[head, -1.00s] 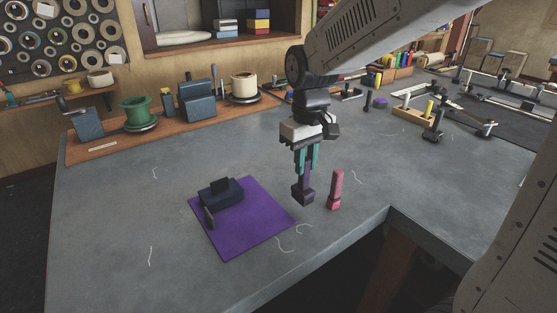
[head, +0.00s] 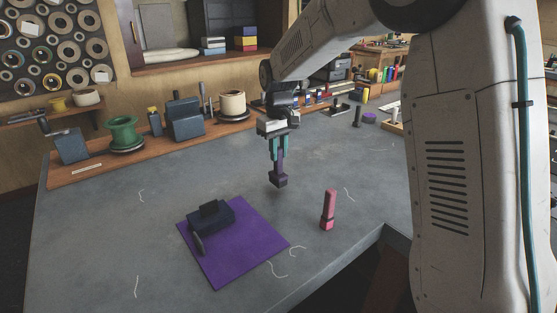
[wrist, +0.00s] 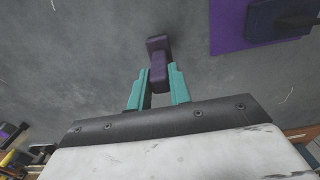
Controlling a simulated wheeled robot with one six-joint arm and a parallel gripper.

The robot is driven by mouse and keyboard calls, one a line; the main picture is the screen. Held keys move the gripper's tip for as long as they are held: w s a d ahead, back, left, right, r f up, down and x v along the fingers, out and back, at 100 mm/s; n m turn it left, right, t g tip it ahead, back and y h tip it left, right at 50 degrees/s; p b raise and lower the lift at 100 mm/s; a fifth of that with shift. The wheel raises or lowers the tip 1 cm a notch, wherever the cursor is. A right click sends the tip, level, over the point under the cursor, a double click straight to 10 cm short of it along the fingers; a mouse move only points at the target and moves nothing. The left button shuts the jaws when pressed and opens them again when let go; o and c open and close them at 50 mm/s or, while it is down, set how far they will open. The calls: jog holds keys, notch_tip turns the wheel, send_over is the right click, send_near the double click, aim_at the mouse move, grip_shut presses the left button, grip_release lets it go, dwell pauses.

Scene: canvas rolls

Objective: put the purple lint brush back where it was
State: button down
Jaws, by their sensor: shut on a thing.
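The purple lint brush (head: 279,176) hangs from my gripper (head: 278,150) with its wider head downward, above the grey table. My gripper's teal fingers are shut on the brush's handle. The brush also shows in the wrist view (wrist: 158,60), between and beyond the fingertips of my gripper (wrist: 158,85). The held brush is behind and to the right of a purple mat (head: 240,255) in the head view. A dark block-shaped thing (head: 212,218) stands on that mat.
A pink brush-like thing (head: 328,208) stands upright on the table (head: 110,230) to the right of the mat. A wooden board along the back holds a green spool (head: 123,133), dark blocks and a cream roll (head: 232,103). The table between board and mat is mostly clear.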

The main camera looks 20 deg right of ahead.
aim_at(279, 174)
jog(key=shift+f, duration=1.55)
jog(key=shift+f, duration=0.15)
jog(key=c, duration=1.3)
grip_release()
notch_tip(279, 174, up, 12)
jog(key=shift+r, duration=0.2)
jog(key=s+d+r+m+t, duration=0.1)
jog(key=s+r, duration=0.1)
jog(key=s, duration=1.2)
jog(key=s+d+r+m, duration=0.1)
jog(key=s+d, duration=0.1)
jog(key=s, duration=1.2)
jog(key=shift+m, duration=0.8)
jog(key=s+f, duration=0.1)
jog(key=s, duration=0.2)
jog(key=s+f, duration=0.2)
jog(key=s, duration=0.1)
jog(key=s+f, duration=0.2)
jog(key=s, duration=0.2)
jog(key=shift+s+f, duration=0.1)
